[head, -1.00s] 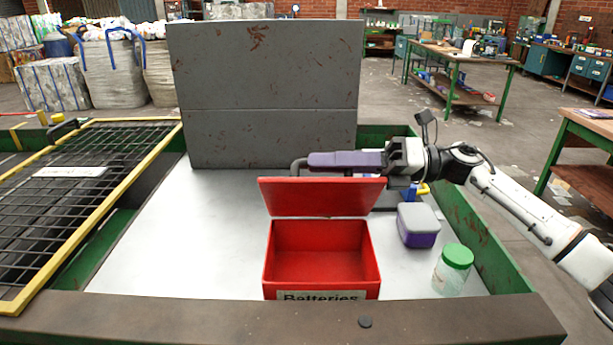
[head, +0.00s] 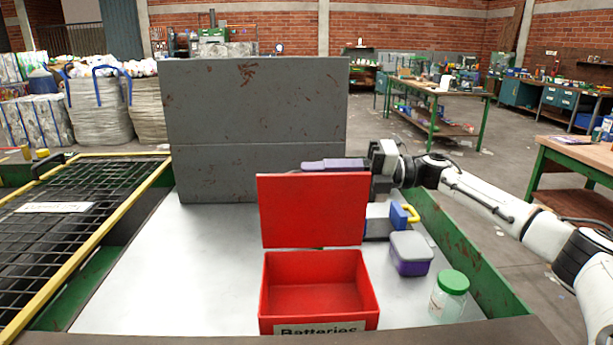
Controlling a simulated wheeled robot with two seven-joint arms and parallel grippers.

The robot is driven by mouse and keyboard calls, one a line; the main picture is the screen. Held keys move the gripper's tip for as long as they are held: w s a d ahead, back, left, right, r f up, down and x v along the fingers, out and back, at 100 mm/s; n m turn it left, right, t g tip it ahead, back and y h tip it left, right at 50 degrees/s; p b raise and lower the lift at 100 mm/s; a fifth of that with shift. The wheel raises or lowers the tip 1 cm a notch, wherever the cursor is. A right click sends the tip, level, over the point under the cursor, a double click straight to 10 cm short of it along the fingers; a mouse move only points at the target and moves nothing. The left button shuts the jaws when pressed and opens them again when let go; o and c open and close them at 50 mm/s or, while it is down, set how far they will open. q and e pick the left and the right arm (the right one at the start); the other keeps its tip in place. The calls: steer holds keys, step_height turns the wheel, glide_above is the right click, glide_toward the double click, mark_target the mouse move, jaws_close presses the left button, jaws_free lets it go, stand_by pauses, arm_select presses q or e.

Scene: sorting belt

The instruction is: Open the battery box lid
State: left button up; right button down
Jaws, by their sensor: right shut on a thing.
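The red battery box (head: 318,328) stands on the pale work surface, labelled "Batteries" at the front. Its inside looks empty. The red lid (head: 312,210) stands nearly upright at the back of the box, its inner face towards me. My right gripper (head: 335,165), with a purple finger showing, reaches in from the right at the lid's top edge. It is shut on the lid from behind; the lid hides the contact itself. My left gripper is not in view.
Right of the box are a grey-lidded purple container (head: 410,254), a green-capped jar (head: 450,297) and a blue block with a yellow loop (head: 403,214). A tall grey panel (head: 250,120) stands behind. A yellow-framed grid (head: 75,222) lies left. The surface left of the box is clear.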

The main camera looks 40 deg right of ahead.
mark_target(370, 173)
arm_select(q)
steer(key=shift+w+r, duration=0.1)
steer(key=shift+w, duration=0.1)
arm_select(e)
steer(key=shift+f, duration=0.1)
steer(key=c, duration=1.8)
jaws_free()
steer(key=shift+d, duration=0.15)
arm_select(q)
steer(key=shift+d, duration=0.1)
arm_select(e)
steer(key=shift+o, duration=0.2)
